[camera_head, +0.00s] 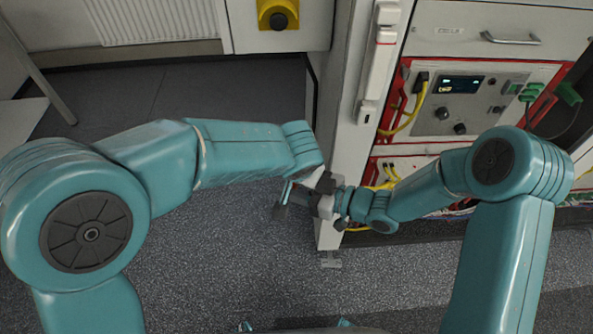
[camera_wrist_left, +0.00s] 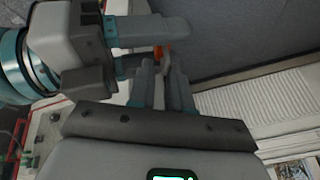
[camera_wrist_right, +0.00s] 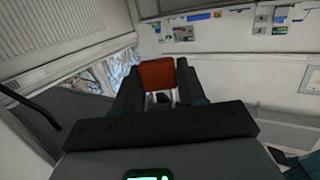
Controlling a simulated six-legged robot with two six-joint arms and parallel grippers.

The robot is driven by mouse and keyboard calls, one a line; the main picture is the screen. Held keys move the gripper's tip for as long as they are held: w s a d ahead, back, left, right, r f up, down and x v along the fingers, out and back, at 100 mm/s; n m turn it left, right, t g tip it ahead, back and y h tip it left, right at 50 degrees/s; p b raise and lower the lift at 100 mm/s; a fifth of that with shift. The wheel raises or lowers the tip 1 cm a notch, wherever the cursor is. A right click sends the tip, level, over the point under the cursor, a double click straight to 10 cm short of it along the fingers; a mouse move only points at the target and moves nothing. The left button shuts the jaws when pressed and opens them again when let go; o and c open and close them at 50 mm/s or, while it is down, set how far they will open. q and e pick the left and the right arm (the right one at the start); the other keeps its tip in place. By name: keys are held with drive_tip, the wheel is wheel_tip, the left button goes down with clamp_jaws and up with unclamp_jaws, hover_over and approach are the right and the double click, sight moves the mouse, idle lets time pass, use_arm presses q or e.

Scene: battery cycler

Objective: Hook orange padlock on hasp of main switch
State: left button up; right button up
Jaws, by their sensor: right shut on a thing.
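The orange padlock (camera_wrist_right: 157,73) is held between the fingers of my right gripper (camera_wrist_right: 157,84) in the right wrist view. In the head view my right gripper (camera_head: 287,198) is above the floor beside the white cabinet's edge; the padlock is hidden there. In the left wrist view a sliver of the padlock (camera_wrist_left: 160,49) shows. The fingertips of my left gripper (camera_wrist_left: 164,72) are close together right by it; whether they grip its shackle is unclear. A yellow switch box with a black knob (camera_head: 278,16), likely the main switch, is at the top; its hasp cannot be made out.
A white cabinet edge (camera_head: 342,130) stands just behind my grippers. To its right is an equipment rack (camera_head: 462,98) with knobs, a display and yellow cables. Open grey floor (camera_head: 235,235) lies to the left and in front.

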use_arm(q)
clamp_jaws()
use_arm(e)
drive_tip(key=o, duration=1.2)
